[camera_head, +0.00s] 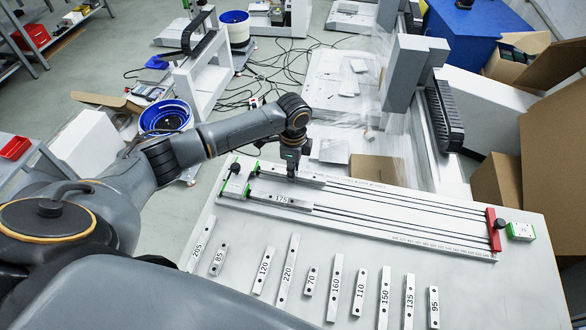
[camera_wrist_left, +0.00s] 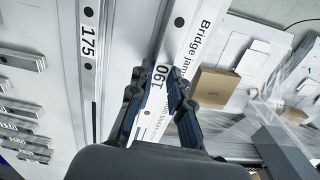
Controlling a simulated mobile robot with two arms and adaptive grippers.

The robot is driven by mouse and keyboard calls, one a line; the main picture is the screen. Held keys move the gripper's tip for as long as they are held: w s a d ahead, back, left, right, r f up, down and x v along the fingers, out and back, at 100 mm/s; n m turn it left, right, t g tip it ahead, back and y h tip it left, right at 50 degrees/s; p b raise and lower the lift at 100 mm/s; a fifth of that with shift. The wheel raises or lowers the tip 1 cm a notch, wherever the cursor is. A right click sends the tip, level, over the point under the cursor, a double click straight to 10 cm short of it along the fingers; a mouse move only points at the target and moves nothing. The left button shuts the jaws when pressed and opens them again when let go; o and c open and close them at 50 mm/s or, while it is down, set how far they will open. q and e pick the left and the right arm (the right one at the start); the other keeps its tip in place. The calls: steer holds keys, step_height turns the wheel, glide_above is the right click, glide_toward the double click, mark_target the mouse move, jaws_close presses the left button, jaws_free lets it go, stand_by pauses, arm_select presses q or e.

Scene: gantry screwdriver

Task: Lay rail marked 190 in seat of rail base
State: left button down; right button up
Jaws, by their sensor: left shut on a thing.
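The rail base (camera_head: 420,236) is a long light plate with slots, lying on the work table. A rail marked 175 (camera_head: 281,199) lies at its left end; it also shows in the wrist view (camera_wrist_left: 90,40). My left gripper (camera_head: 291,174) points down over the base's far seat, behind the 175 rail. In the wrist view its fingers (camera_wrist_left: 160,88) are shut on the rail marked 190 (camera_wrist_left: 178,35), which runs roughly parallel to the 175 rail. Whether the 190 rail touches the seat floor is hard to tell. My right gripper is not in view.
Several loose numbered rails, such as 160 (camera_head: 335,287) and 220 (camera_head: 288,272), lie in front of the base on the table. A red crosspiece (camera_head: 493,230) spans the base's right end. A cardboard box (camera_head: 374,169) stands behind the base.

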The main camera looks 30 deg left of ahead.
arm_select(q)
steer(key=shift+f, duration=0.45)
steer(key=c, duration=1.2)
jaws_free()
steer(key=shift+o, duration=0.2)
step_height(320, 180, up, 12)
step_height(320, 180, up, 7)
steer(key=p, duration=0.8)
steer(key=shift+p, duration=0.4)
